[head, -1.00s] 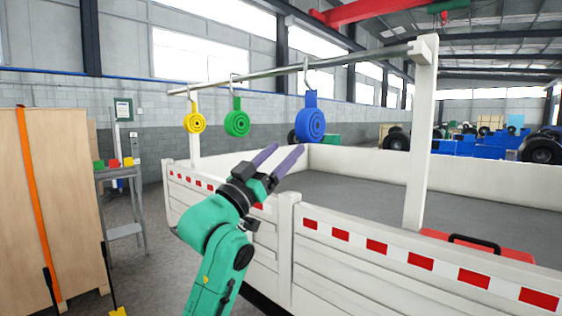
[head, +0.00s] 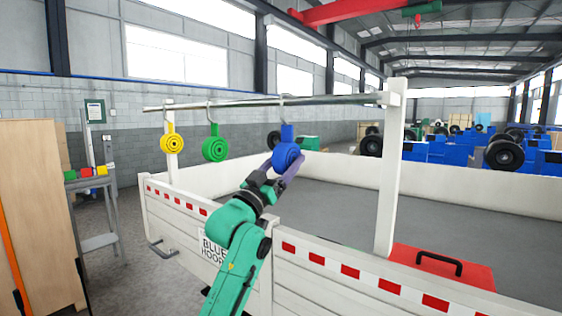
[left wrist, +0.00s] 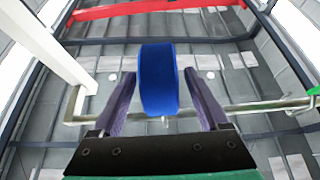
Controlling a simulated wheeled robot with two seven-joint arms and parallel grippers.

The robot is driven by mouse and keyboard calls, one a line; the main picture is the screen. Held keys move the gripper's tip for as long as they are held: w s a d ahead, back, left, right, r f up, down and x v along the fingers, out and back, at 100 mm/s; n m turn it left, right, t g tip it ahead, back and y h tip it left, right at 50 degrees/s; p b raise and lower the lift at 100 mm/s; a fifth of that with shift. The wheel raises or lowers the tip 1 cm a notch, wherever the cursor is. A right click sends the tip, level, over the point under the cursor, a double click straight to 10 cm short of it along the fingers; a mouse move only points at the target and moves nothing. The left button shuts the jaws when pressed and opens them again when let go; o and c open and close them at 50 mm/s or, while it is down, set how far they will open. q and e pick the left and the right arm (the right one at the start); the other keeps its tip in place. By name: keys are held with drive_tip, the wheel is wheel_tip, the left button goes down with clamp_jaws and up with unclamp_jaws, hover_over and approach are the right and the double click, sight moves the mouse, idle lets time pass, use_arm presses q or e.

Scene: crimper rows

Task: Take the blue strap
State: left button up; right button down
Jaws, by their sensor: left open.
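The blue strap (head: 286,156) is a coiled roll hanging from a hook on the rail (head: 240,104) above the white truck bed. In the left wrist view the blue strap (left wrist: 158,80) sits between the two purple fingers, with a gap on each side. My left gripper (head: 280,170) is open around the roll; it also shows in the left wrist view (left wrist: 160,100). The fingers do not appear to press on it. The green strap (head: 215,148) and the yellow strap (head: 172,143) hang on hooks to the left. My right gripper is not in view.
The truck side wall (head: 330,270) with red and white marks runs below the straps and carries a "BLUE HOOP" sign (head: 214,247). A white post (head: 390,180) holds the rail's right end. A red case (head: 445,268) lies at right.

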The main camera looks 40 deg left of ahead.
sight(283, 149)
use_arm(q)
clamp_jaws()
drive_tip(key=shift+r+p, duration=1.4)
drive_tip(key=shift+r, duration=0.35)
drive_tip(key=shift+f, duration=0.1)
drive_tip(key=shift+s, duration=0.15)
drive_tip(key=s+b, duration=0.6)
drive_tip(key=s, duration=0.5)
drive_tip(key=shift+s, duration=0.4)
